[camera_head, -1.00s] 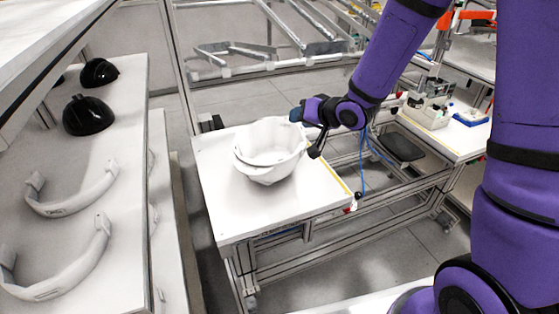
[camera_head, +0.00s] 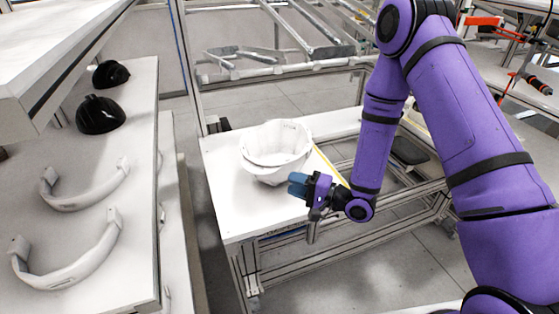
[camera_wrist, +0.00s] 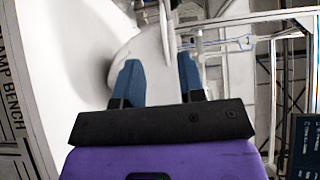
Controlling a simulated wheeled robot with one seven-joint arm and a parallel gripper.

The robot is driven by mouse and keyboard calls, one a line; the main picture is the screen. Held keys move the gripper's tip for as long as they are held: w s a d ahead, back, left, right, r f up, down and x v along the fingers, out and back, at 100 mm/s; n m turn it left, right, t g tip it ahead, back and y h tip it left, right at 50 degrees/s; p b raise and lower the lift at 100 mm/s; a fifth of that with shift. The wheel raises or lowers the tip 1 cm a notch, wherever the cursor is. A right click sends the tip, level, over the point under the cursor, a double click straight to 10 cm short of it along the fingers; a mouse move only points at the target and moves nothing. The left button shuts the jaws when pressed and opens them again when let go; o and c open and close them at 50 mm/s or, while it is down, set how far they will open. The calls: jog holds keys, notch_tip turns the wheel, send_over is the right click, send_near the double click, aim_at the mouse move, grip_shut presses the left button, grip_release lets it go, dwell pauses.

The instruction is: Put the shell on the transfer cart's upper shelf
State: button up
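The white shell (camera_wrist: 135,55) shows beyond the fingers in the wrist view, partly hidden by the left finger.
A rack on the left holds black shells (camera_head: 100,115) and white curved parts (camera_head: 75,260). A metal frame (camera_head: 290,62) stands behind the cart. The shelf's left part is clear. A bench with tools (camera_head: 535,85) is at the far right.

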aim_at(263, 172)
jog(key=shift+r+x, duration=0.2)
jog(key=shift+x, duration=4.95)
grip_shut()
